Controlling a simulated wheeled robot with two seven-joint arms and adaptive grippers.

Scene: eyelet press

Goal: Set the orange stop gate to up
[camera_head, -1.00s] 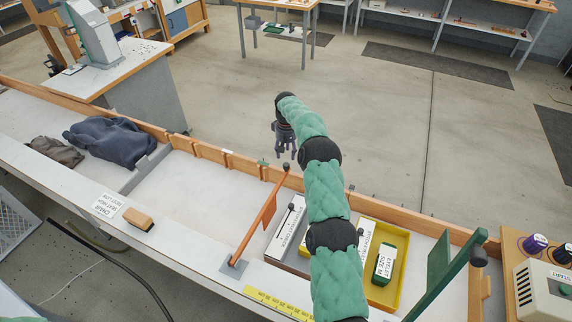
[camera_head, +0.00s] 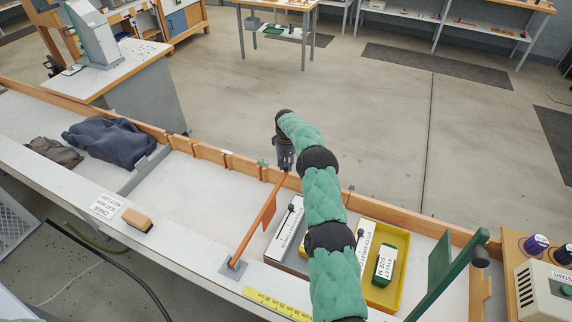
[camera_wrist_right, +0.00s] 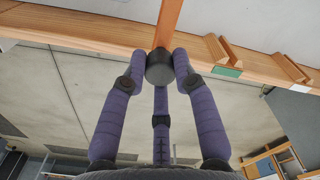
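The orange stop gate (camera_head: 257,222) is a slim bar with a small flag plate. It runs slantwise across the white trough from a grey foot (camera_head: 232,267) at the front edge towards the back wooden rail. Its dark round end knob shows in the right wrist view (camera_wrist_right: 160,67). My right gripper (camera_head: 285,163) is at this knob end, by the back rail. In the wrist view its purple fingers (camera_wrist_right: 159,68) surround the knob, with two tips close beside it; firm contact is unclear. In the head view the knob is hidden by the gripper. My left gripper is not in view.
A green gate (camera_head: 440,268) stands at the right. A brush (camera_head: 137,220) and dark cloth (camera_head: 110,142) lie left. My right arm crosses above the trough.

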